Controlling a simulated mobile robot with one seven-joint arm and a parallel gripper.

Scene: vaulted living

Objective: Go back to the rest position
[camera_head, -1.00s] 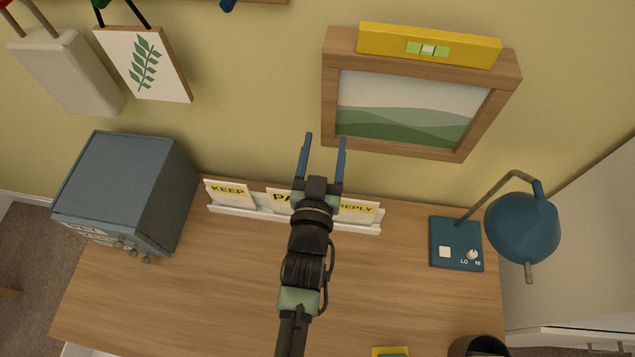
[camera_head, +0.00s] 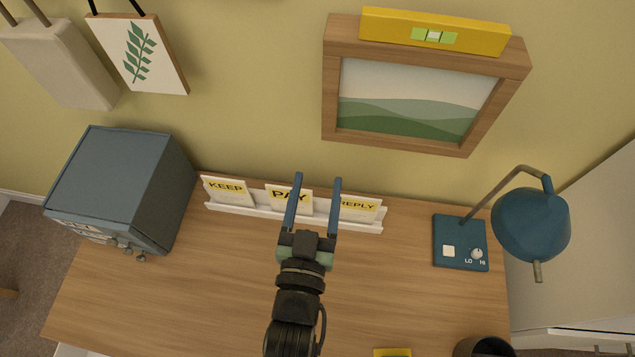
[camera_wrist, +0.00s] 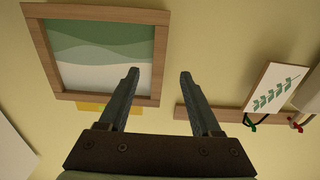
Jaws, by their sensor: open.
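My gripper (camera_head: 318,180) is open, with nothing between its two blue fingers. In the head view it is over the desk (camera_head: 215,300), and its fingertips overlap the white letter rack (camera_head: 245,211) with cards marked KEEP, PAY and REPLY. I cannot tell how far above the rack it is. The picture also shows in the wrist view (camera_wrist: 100,50).
A blue-grey box (camera_head: 120,185) with knobs stands at the desk's left. A blue lamp (camera_head: 530,225) stands at the right. A dark round container (camera_head: 484,347) is at the lower right. A leaf print (camera_head: 140,55) hangs upper left. The desk's middle is largely clear.

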